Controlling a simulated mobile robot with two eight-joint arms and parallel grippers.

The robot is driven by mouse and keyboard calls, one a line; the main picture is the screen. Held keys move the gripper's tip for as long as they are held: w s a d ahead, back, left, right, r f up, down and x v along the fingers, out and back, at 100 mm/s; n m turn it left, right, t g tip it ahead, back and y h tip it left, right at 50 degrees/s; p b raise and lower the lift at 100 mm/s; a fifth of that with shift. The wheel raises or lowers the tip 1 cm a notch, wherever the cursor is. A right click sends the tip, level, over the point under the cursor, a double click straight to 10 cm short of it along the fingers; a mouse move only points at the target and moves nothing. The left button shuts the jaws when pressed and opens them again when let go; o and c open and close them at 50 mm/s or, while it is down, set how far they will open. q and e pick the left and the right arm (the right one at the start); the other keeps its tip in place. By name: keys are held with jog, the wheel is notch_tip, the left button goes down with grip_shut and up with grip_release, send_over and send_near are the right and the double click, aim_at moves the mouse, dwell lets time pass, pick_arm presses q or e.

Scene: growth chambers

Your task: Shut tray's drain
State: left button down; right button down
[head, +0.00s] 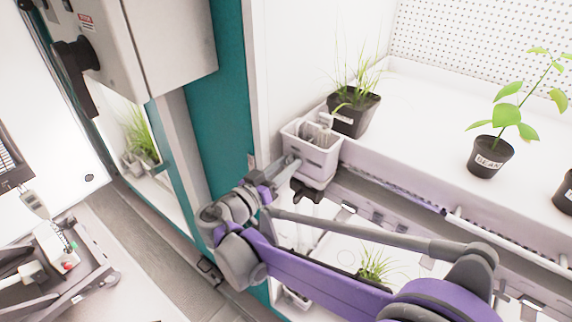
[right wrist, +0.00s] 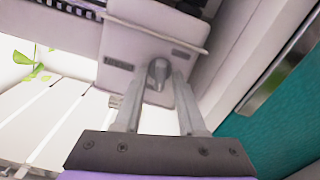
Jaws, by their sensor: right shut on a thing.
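The white tray (head: 420,130) fills the upper right of the head view. A white box (head: 312,158) with small items in it sits at the tray's near left corner. In the right wrist view, a grey lever (right wrist: 158,70) stands out from the pale face of this box (right wrist: 135,45), between two dark labels too small to read. My right gripper (right wrist: 159,84) has its fingers on either side of the lever and is shut on it. In the head view the right gripper (head: 291,164) reaches the box's left side. The left gripper is not in view.
Potted grass (head: 355,105) and a bean plant (head: 490,155) stand on the tray. A teal frame post (head: 228,110) rises close beside my right arm. A lower shelf with more grass (head: 374,264) lies beneath. A cart (head: 60,265) stands at lower left.

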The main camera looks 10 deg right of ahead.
jog(key=n, duration=0.3)
jog(key=shift+n, duration=0.4)
jog(key=n, duration=0.3)
jog(key=shift+w+f+n, duration=0.1)
jog(key=shift+n, duration=0.2)
jog(key=n, duration=0.3)
jog(key=shift+n+b, duration=0.3)
jog(key=shift+a+f+n+b, duration=0.1)
jog(key=shift+n+b, duration=0.2)
jog(key=shift+n, duration=1.8)
jog(key=c, duration=0.9)
grip_release()
